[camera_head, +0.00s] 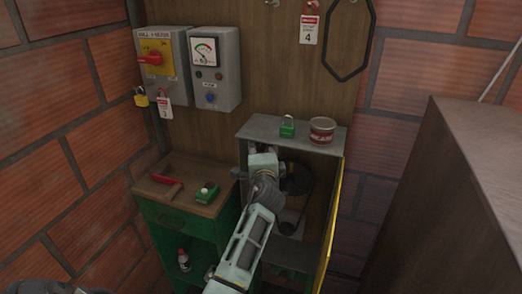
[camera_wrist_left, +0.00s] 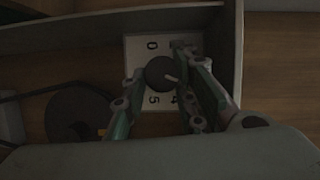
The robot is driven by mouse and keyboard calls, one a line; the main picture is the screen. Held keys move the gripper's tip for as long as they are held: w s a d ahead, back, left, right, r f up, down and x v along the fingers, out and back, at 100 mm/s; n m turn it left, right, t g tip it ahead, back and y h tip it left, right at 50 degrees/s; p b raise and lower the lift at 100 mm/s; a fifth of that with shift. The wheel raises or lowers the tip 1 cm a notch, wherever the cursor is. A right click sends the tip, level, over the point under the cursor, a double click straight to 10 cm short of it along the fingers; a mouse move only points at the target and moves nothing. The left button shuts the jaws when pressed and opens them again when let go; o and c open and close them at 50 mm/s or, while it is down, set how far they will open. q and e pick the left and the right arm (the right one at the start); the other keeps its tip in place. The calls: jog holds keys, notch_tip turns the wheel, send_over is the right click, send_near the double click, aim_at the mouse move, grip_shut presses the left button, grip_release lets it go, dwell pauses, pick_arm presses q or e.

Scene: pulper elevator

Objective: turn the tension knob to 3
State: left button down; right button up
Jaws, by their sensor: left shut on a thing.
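The tension knob (camera_wrist_left: 158,71) is round and dark with a pale pointer line, on a white dial plate (camera_wrist_left: 136,46) inside the cabinet. In the left wrist view the pointer slants right and slightly down. The digits 0, 5 and 4 are readable; the plate's right side, including any 3, is covered by a finger. My left gripper (camera_wrist_left: 163,87) has its fingers on both sides of the knob and is shut on it. In the head view my left arm reaches into the open cabinet, and the knob is hidden. My right gripper is not in view.
A green workbench (camera_head: 165,207) is at left, below wall-mounted grey boxes (camera_head: 213,90). A brown block (camera_head: 470,190) fills the right.

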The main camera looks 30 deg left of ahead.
pick_arm(q)
jog(key=c, duration=1.6)
grip_release()
jog(key=shift+s+f, duration=0.1)
jog(key=shift+f, duration=0.5)
jog(key=shift+o, duration=0.3)
jog(key=shift+r, duration=0.1)
jog(key=shift+r, duration=0.25)
jog(key=v, duration=1.2)
